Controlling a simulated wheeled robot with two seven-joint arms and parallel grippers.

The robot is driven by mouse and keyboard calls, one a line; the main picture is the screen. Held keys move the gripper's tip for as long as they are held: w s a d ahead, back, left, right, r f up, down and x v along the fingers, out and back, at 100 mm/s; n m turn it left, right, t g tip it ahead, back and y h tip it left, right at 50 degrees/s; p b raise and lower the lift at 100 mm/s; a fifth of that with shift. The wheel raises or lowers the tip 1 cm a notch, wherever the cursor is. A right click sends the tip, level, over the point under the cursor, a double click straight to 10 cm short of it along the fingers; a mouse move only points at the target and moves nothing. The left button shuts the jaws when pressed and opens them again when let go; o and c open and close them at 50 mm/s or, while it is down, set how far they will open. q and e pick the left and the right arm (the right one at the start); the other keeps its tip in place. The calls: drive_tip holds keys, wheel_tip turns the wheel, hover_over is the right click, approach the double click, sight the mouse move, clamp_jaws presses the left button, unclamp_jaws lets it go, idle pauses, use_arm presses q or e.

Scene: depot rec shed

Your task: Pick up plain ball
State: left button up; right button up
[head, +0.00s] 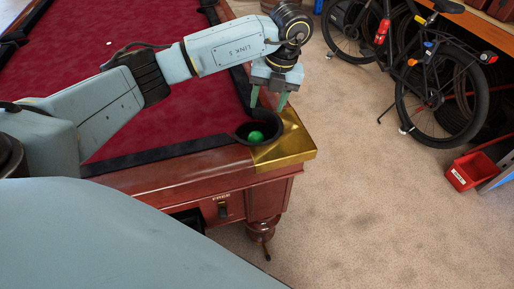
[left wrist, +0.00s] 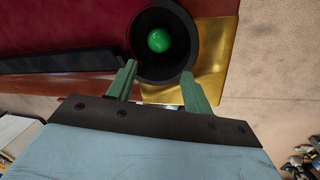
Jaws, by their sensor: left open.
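A plain green ball (head: 256,136) lies inside the dark round corner pocket (head: 243,133) of the pool table. In the left wrist view the ball (left wrist: 159,40) sits within the pocket's black cup (left wrist: 144,66). My left gripper (head: 269,105) is above the pocket, pointing down, with its green fingers apart and nothing between them. In the left wrist view the open fingertips (left wrist: 158,72) are on either side of the pocket's near rim, and the ball lies beyond them, not touched. My right gripper does not show.
The pocket has a brass corner plate (head: 285,146). Black cushions and wooden rails border the red cloth (head: 185,118). A small white thing (head: 109,43) lies on the cloth. Bicycles (head: 440,85) and a red bin (head: 470,171) stand at the right. The carpet between is clear.

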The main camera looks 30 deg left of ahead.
sight(258, 135)
use_arm(q)
drive_tip(key=f, duration=0.5)
drive_tip(key=a+f+b, duration=0.1)
drive_tip(key=f, duration=0.1)
drive_tip(key=shift+s+a+f, duration=0.1)
drive_tip(key=shift+s+f, duration=0.25)
drive_tip(key=shift+f, duration=0.25)
drive_tip(key=f, duration=0.2)
drive_tip(key=f+b, duration=0.1)
drive_tip(key=f, duration=0.1)
drive_tip(key=shift+s+a, duration=0.4)
drive_tip(key=shift+a+f, duration=0.1)
drive_tip(key=shift+f, duration=0.5)
drive_tip(key=shift+r, duration=0.1)
drive_tip(key=c, duration=0.7)
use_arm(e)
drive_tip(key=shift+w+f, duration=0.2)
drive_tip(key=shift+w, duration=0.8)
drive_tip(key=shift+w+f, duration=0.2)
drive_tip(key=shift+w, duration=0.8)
